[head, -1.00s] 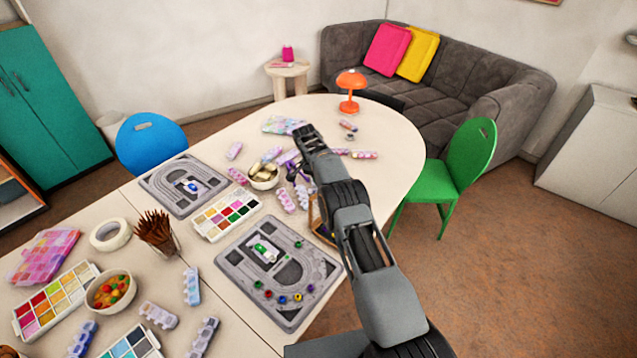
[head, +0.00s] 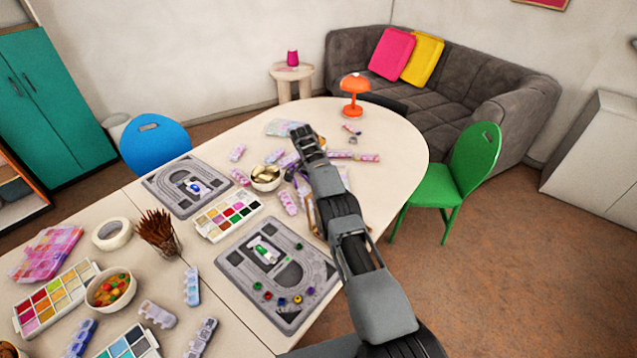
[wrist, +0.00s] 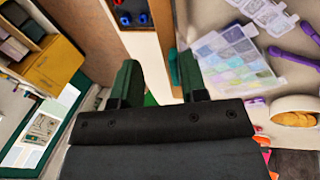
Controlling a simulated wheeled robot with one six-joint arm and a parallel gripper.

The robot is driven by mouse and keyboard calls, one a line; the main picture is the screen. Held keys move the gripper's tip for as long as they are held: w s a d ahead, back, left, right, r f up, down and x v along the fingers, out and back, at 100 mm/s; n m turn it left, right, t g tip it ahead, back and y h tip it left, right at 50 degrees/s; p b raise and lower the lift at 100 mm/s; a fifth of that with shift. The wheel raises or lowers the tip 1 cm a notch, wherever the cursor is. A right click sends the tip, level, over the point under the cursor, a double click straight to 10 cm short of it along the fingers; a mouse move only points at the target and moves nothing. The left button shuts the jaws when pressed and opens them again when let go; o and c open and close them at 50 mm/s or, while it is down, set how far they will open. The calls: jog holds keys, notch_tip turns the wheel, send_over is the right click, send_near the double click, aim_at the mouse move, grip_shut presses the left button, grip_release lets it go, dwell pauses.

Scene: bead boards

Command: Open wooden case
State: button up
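The wooden case shows only as a thin brown edge (head: 312,216) beside my arm in the head view; the arm hides most of it. In the wrist view a wooden frame (wrist: 163,30) at the top, which looks like part of the case, surrounds a compartment with small blue and red pieces. I cannot tell how far its lid is open. My gripper (wrist: 158,75) has its two dark fingers apart, with nothing seen between them but a pale surface beyond. In the head view my gripper (head: 304,138) is over the table, left of the orange lamp.
The table (head: 385,195) holds two grey bead boards (head: 305,300) (head: 160,185), a paint palette (head: 205,225), a bowl (head: 265,186) and several pastel bead boxes. An orange lamp (head: 354,108) stands at the far end. A green chair (head: 465,180) is at the right.

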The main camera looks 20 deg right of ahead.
notch_tip(320, 180, up, 2)
jog(key=shift+r, duration=0.25)
jog(key=b, duration=0.5)
jog(key=shift+s+r, duration=0.35)
jog(key=shift+r, duration=0.05)
jog(key=s+r+b, duration=0.8)
jog(key=s+r, duration=0.1)
jog(key=s, duration=0.4)
jog(key=shift+s+a+r+b, duration=0.15)
jog(key=shift+a+r+b, duration=0.2)
jog(key=shift+a, duration=0.05)
